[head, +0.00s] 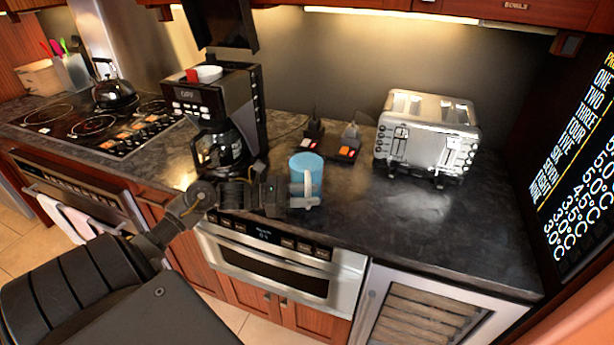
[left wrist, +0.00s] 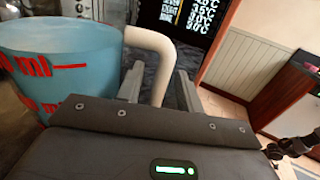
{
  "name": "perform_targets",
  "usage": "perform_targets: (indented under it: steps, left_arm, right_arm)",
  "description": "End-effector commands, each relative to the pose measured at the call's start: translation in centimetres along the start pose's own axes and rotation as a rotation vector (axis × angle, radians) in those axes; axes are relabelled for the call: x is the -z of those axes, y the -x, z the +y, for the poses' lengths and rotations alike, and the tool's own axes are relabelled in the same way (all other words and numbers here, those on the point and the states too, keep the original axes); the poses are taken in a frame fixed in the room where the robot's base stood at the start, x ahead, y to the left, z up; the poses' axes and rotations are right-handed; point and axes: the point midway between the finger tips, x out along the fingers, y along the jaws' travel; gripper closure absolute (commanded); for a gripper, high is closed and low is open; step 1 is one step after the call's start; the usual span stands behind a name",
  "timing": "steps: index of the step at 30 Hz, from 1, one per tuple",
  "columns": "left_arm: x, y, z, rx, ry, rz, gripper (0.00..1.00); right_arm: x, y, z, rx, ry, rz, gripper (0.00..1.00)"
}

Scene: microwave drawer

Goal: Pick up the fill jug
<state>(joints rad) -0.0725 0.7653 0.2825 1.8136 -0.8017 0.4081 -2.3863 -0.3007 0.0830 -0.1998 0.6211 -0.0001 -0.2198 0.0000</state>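The fill jug is a light blue cup (head: 304,169) with a white handle, upright near the front edge of the dark counter. In the left wrist view the jug (left wrist: 60,65) fills the upper left, with red ml marks on its side. Its white handle (left wrist: 160,60) reaches down between the fingers of my left gripper (left wrist: 158,92). The fingers stand apart on either side of the handle, and I see no clear grip on it. In the head view my left gripper (head: 296,200) is at the jug's front, by the handle's lower end. My right gripper is not in view.
A coffee maker (head: 245,110) with a glass pot stands left of the jug. A silver toaster (head: 430,125) stands to the right. Small dark items (head: 330,145) sit behind the jug. A microwave drawer (head: 280,265) is below the counter. The counter's right front is clear.

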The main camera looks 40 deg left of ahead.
Motion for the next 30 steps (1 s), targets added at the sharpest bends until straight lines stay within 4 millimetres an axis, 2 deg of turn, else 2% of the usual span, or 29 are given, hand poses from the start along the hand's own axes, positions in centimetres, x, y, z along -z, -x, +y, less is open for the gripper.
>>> perform_targets:
  steps: [8, 17, 30]
  left_arm:
    - [0.11, -0.36, -0.01, 0.000, 0.000, 0.001, 0.64]
    - [0.09, -0.33, 0.00, 0.000, 0.000, 0.001, 1.00]
    - [0.06, -0.32, 0.01, 0.000, 0.000, 0.001, 1.00]
  right_arm:
    - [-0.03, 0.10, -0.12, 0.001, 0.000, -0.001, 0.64]
    - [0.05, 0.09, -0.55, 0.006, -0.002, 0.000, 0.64]
    - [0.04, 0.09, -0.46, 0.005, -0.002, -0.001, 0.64]
